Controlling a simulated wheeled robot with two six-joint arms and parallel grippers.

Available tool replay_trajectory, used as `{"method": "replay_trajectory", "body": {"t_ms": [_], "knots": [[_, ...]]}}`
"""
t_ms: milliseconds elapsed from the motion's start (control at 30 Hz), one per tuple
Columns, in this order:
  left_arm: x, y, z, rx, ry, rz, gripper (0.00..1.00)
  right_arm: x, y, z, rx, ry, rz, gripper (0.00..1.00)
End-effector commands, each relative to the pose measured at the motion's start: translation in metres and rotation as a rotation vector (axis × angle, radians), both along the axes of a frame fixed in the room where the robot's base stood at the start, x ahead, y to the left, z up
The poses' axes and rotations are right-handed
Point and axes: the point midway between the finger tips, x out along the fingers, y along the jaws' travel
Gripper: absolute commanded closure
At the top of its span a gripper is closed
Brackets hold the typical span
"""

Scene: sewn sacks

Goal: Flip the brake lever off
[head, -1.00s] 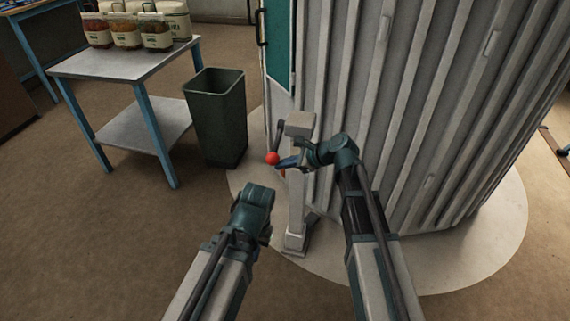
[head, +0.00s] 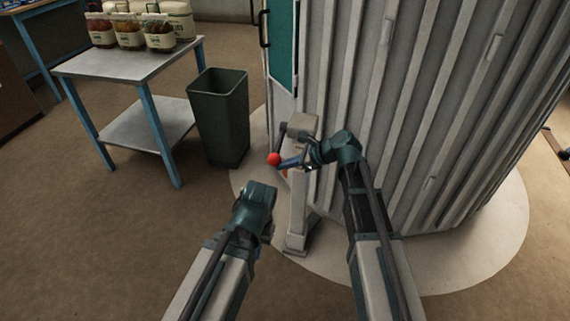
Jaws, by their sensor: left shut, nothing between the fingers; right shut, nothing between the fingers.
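The brake lever's red ball knob (head: 274,159) shows at the left of a grey post (head: 298,215), below the post's box-shaped head (head: 301,125). A dark rod runs down from beside the head toward the knob. My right gripper (head: 288,163) is shut and empty, its tip pointing left right beside the knob; I cannot tell whether they touch. It covers part of the post. My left gripper (head: 262,232) is lower and to the left of the post, apart from the lever, shut and empty. Its fingers are mostly hidden behind its wrist.
A large ribbed grey drum (head: 400,120) stands behind the post on a round pale base (head: 480,250). A dark bin (head: 220,115) stands left of the post. The floor at lower left is clear.

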Motion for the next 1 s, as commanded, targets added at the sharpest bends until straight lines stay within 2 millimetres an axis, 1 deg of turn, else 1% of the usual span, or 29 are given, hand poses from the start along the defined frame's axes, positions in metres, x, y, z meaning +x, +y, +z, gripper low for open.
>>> {"method": "replay_trajectory", "body": {"t_ms": [33,267,567,667,800,1000], "knots": [[0.000,0.000,0.005,-0.001,0.000,0.000,1.00,0.000,0.001,0.005,0.008,0.016,0.001,1.00],[0.000,-0.001,0.024,-0.004,0.001,0.001,1.00,-0.005,0.003,0.024,0.051,0.142,0.001,1.00],[0.000,-0.001,0.057,-0.004,0.001,0.001,1.00,-0.009,0.005,0.061,0.133,0.408,0.002,1.00],[0.000,-0.001,0.068,-0.004,0.001,0.001,1.00,-0.012,0.005,0.072,0.137,0.414,0.000,1.00],[0.000,-0.001,0.082,-0.004,0.001,0.001,1.00,-0.010,0.005,0.087,0.137,0.411,0.000,1.00],[0.000,-0.001,0.098,-0.004,0.001,0.001,1.00,-0.005,0.003,0.103,0.137,0.410,0.000,1.00]]}}
